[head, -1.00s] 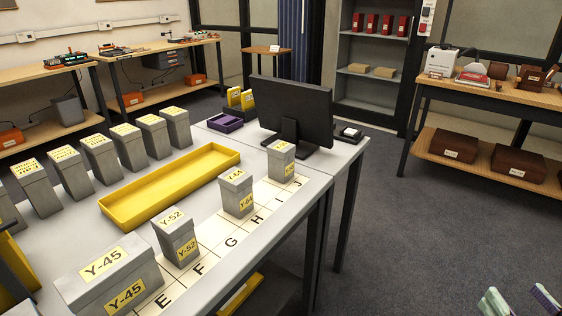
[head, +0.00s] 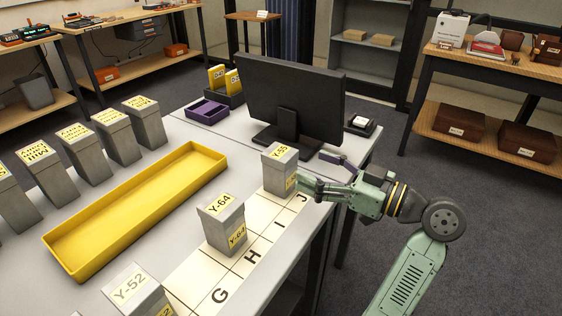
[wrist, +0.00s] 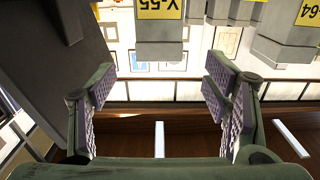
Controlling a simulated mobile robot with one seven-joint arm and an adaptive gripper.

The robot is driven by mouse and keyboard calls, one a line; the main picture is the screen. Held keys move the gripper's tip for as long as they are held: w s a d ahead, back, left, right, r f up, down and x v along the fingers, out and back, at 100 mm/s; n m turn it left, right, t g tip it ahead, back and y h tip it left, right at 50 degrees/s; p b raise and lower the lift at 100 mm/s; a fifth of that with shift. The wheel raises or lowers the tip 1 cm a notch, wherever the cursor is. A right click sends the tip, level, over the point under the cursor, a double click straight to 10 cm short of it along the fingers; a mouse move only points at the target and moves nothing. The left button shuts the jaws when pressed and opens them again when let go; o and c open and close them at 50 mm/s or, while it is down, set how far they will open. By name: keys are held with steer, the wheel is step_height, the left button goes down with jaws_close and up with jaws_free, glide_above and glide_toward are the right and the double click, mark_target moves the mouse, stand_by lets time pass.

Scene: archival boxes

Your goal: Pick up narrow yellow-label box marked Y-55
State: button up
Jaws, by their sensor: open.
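The narrow grey box marked Y-55 (head: 279,170) stands upright on the lettered strip at the far end of the table, near the letter J. Its yellow label is on the lid, with another on the front. In the wrist view the Y-55 box (wrist: 160,32) shows upside down at the top centre, beyond the fingertips. My gripper (head: 316,173) is at the right of the box, near its lower front. In the wrist view my gripper (wrist: 162,78) is open and empty, with the box roughly in line with the gap. The head view does not show whether a finger touches the box.
A box marked Y-64 (head: 222,222) stands nearer on the strip, and Y-52 (head: 135,292) nearer still. A black monitor (head: 290,100) stands just behind Y-55. A yellow tray (head: 60,245) and several grey boxes are to the left. The purple tray (head: 207,112) is behind.

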mark_target(268, 149)
steer(key=x, duration=0.3)
steer(key=shift+a+p, duration=0.35)
steer(key=p+x, duration=0.2)
steer(key=x, duration=0.3)
steer(key=shift+w+a, duration=0.15)
steer(key=shift+w, duration=0.25)
steer(key=c, duration=1.4)
steer(key=shift+r, duration=0.1)
steer(key=shift+c, duration=0.2)
